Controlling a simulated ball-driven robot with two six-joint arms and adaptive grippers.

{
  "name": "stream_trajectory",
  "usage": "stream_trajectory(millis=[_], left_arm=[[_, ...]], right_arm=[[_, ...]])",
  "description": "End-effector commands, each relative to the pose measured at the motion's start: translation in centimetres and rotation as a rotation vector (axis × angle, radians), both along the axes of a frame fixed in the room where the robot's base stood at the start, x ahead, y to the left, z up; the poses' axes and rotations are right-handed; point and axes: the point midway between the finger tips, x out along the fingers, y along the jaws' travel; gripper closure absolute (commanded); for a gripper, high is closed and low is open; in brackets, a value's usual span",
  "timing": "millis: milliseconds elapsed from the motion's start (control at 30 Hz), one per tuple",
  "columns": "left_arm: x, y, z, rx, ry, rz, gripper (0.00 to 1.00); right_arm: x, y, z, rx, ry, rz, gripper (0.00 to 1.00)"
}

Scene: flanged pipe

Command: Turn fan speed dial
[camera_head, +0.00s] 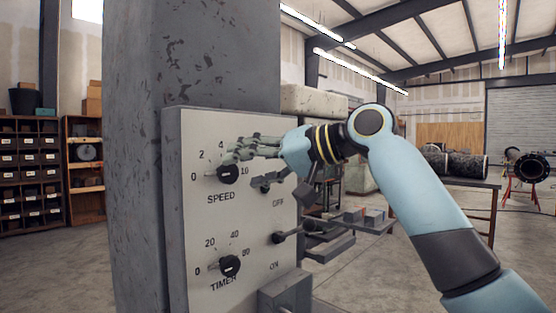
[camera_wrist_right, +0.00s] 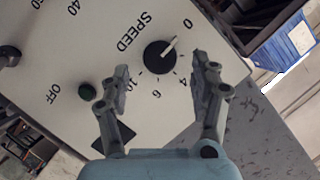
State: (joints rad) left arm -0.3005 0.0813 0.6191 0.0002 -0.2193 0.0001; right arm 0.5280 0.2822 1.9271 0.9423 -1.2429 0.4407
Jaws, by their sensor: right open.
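The black speed dial (camera_head: 228,174) sits on the upper part of a pale grey control panel (camera_head: 200,135), under the label numbers. In the right wrist view, the speed dial (camera_wrist_right: 160,57) has a white pointer line turned towards the 0. My right gripper (camera_head: 245,166) is open in front of the panel beside this dial. In the right wrist view its two fingers (camera_wrist_right: 160,68) stand on either side of the dial, apart from it; nothing is between them but the dial's line of sight. I cannot tell the exact gap to the panel. My left gripper is not in view.
A black timer dial (camera_head: 229,266) sits lower on the panel. A scuffed grey column (camera_head: 130,140) stands behind the panel.

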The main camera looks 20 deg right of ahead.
Motion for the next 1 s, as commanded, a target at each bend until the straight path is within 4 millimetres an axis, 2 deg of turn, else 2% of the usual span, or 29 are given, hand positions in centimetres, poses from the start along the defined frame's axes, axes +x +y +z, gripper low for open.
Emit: stream_trajectory(millis=[33, 200, 400, 633, 1000], left_arm=[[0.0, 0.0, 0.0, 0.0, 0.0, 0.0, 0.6], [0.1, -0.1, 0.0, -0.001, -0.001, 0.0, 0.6], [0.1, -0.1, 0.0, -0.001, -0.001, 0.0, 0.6], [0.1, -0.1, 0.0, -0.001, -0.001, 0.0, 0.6], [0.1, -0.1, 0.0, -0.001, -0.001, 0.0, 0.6]], right_arm=[[-0.8, -1.0, 0.2, -0.008, -0.001, -0.004, 0.37], [-3.6, -3.3, 1.2, -0.009, 0.0, -0.004, 0.37], [-5.6, -4.9, 1.9, -0.006, 0.001, -0.002, 0.37], [-6.5, -5.5, 2.3, -0.001, 0.002, -0.001, 0.37], [-6.5, -5.6, 2.4, 0.0, 0.002, 0.0, 0.37]])
